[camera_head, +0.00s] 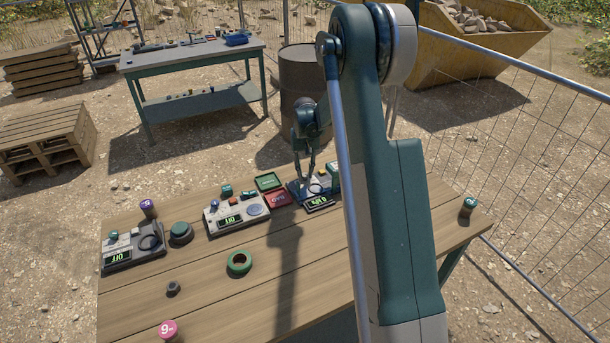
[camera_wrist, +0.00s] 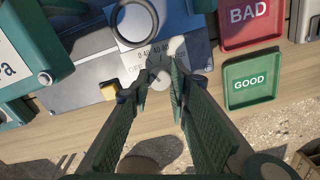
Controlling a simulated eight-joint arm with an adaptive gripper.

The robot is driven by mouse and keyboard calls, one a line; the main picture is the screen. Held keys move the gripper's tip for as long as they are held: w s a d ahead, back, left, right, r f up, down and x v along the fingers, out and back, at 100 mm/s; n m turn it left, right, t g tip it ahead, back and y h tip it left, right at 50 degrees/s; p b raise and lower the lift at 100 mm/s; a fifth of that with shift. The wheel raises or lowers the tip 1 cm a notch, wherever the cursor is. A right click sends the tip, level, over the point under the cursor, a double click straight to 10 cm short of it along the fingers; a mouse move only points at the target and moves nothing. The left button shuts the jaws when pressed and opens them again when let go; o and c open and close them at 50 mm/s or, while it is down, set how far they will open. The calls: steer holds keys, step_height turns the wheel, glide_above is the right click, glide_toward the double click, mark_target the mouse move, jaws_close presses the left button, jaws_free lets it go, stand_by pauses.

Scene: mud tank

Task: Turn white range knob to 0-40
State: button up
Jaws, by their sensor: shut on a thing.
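The white range knob (camera_wrist: 159,76) sits on the grey panel of a gauge device (camera_wrist: 90,75), beside printed marks of which "0-40" and "40-80" are legible. My gripper (camera_wrist: 160,70) is shut on the knob, one finger on each side. The fingers partly hide the knob and some marks, so its exact setting cannot be told. In the head view, my gripper (camera_head: 306,176) reaches down onto the rightmost device (camera_head: 318,203). That device's display is lit, and my arm hides part of its right side.
A green GOOD tray (camera_wrist: 250,80) and a red BAD tray (camera_wrist: 248,18) lie close beside the device. Two other devices reading OFF, the middle one (camera_head: 236,212) and the left one (camera_head: 133,250), stand leftward. A green ring (camera_head: 239,262) lies in front. The near planks are mostly clear.

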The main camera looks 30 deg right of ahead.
mark_target(305, 175)
steer(key=shift+m, duration=0.7)
steer(key=o, duration=0.9)
steer(key=shift+r, duration=0.2)
step_height(305, 175, up, 12)
steer(key=shift+f, duration=0.15)
stand_by(0.5)
